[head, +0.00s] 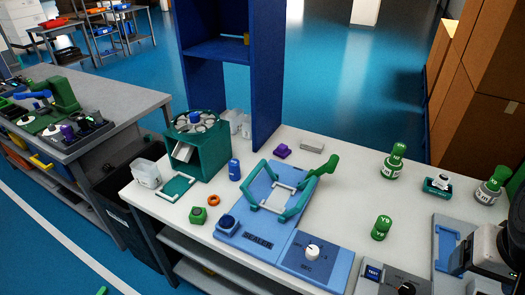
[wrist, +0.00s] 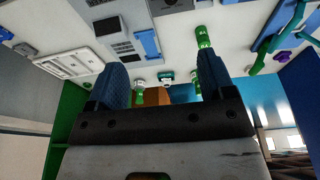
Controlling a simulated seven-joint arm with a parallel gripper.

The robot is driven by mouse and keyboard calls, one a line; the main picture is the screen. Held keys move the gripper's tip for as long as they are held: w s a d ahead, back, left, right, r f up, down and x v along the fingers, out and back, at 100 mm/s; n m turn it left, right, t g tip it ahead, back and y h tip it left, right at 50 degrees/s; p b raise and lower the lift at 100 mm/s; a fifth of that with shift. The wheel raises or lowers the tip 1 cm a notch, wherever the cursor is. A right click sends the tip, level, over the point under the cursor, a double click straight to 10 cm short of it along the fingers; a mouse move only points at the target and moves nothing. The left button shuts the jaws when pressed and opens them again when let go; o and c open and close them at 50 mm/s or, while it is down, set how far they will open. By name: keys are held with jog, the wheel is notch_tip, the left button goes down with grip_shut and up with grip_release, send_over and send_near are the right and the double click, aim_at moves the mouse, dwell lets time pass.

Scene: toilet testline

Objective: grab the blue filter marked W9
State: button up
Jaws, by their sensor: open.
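A small blue cylinder (head: 234,170) stands upright on the white bench, between the green box and the blue sealer. It looks like the blue filter, but its marking is too small to read. My gripper (wrist: 162,68) is open in the wrist view, with its two blue fingers apart and nothing seen between them. Part of my arm shows at the right edge of the head view, far across the bench from the blue cylinder. I cannot make out the blue cylinder in the wrist view.
A green filter marked Y9 (head: 382,228) stands right of the blue sealer (head: 254,236), whose green handle (head: 325,164) rises. A green box (head: 208,153), green frame (head: 177,188), green nut (head: 198,215) and orange ring (head: 214,199) are near the blue cylinder. Green-capped bottles (head: 393,163) stand behind.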

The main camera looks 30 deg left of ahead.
jog(key=w+a+f+n+t+h, duration=0.1)
jog(key=w+a+f+n+h, duration=0.25)
jog(key=w+a+n, duration=0.75)
jog(key=w+a+f+n+t+h, duration=0.1)
jog(key=w+a+f+n+h, duration=0.45)
jog(key=w+a, duration=1)
jog(key=n+t+y, duration=0.6)
jog(key=n+t, duration=0.3)
jog(key=n, duration=0.8)
send_near(230, 172)
jog(key=shift+w+a+r, duration=0.1)
jog(key=shift+w+r, duration=0.1)
jog(key=shift+w, duration=0.1)
jog(key=shift+g, duration=0.3)
jog(key=shift+x, duration=3.35)
